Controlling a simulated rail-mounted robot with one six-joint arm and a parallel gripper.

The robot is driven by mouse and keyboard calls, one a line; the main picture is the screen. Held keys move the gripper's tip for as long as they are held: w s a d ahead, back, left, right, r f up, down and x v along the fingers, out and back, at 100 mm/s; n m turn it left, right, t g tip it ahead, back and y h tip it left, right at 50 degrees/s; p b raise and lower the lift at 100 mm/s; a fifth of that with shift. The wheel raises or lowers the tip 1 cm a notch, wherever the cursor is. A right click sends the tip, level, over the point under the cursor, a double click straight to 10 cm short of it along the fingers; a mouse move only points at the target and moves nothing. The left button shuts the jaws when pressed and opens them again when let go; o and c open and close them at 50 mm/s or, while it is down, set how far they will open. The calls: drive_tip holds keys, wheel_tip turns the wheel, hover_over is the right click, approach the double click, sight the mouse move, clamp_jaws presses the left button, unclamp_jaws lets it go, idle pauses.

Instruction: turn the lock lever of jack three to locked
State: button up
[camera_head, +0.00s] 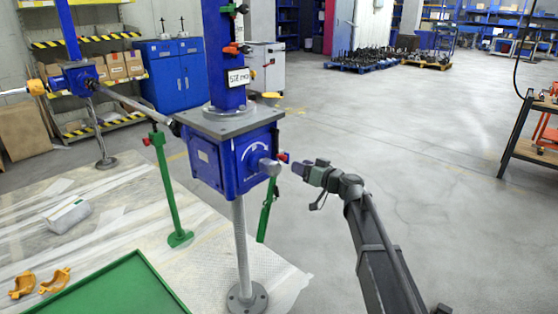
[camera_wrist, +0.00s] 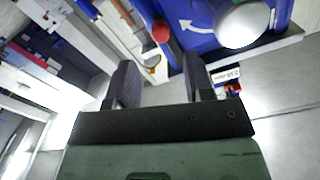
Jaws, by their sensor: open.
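A blue jack gearbox (camera_head: 229,162) stands on a grey post at the middle of the head view, under a grey plate. A round grey shaft end (camera_head: 268,167) sticks out of its right face, and a small red knob (camera_head: 283,157) shows beside it. In the wrist view the red knob (camera_wrist: 161,31) is beyond the fingertips, left of a white curved arrow (camera_wrist: 197,25) and the pale shaft end (camera_wrist: 242,25). My gripper (camera_head: 298,168) is right of the gearbox; its open fingers also show in the wrist view (camera_wrist: 158,62), with nothing between them. No jack number is readable.
A blue column (camera_head: 224,60) rises above the gearbox. Green stands (camera_head: 170,200) flank it, and a green tray (camera_head: 120,290) lies at the lower left. Another blue jack (camera_head: 82,77) stands at the far left. The floor on the right is clear up to a workbench (camera_head: 535,150).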

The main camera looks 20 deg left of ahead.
sight(285, 160)
drive_tip(key=x, duration=1)
drive_tip(key=shift+a, duration=0.15)
clamp_jaws()
